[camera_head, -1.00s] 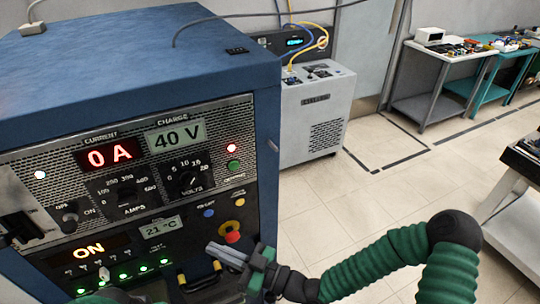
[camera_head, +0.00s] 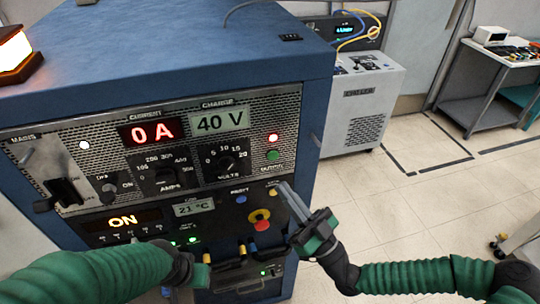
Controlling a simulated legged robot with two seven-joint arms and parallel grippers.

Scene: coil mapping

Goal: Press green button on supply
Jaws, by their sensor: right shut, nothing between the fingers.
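The supply (camera_head: 190,65) is a blue cabinet with a meshed front panel, reading 0 A and 40 V. Its green button (camera_head: 273,155) is at the panel's right side, just below a lit red lamp (camera_head: 273,138). My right gripper (camera_head: 284,187) is shut and empty, its fingers pointing up and left. In the picture its tips are below and slightly right of the green button, near a small yellow button (camera_head: 273,192). I cannot tell whether they touch the panel. My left gripper (camera_head: 205,270) is low in front of the panel, and its fingers are unclear.
A red and yellow knob (camera_head: 259,218) is left of my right gripper. A lever switch (camera_head: 62,192) is at the panel's left. A glowing orange lamp (camera_head: 14,52) stands on the cabinet.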

